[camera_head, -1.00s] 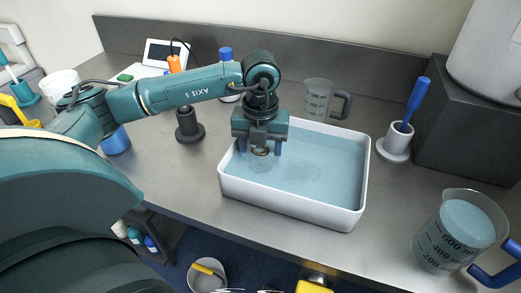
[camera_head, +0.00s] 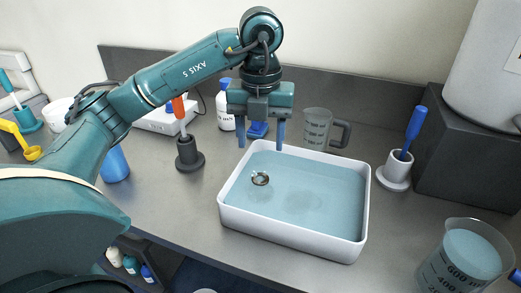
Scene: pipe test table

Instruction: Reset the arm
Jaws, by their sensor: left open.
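My left gripper (camera_head: 261,142) is open and empty. It hangs above the back left part of the white basin, fingers pointing down and apart. The white basin (camera_head: 290,237) holds bluish water and stands on the grey table. A small metal ring-like piece (camera_head: 260,178) lies in the basin at its left side, below my left gripper and not touching it. My left arm (camera_head: 180,75) comes in from the left and rises over the table. My right gripper is not in view.
A measuring jug (camera_head: 317,127) stands behind the basin. A blue-handled tool in a white holder (camera_head: 397,170) is to the right, beside a dark block (camera_head: 465,150). A large filled jug (camera_head: 465,260) is front right. A black stand with an orange-handled tool (camera_head: 188,155) and a blue cup (camera_head: 115,165) are left.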

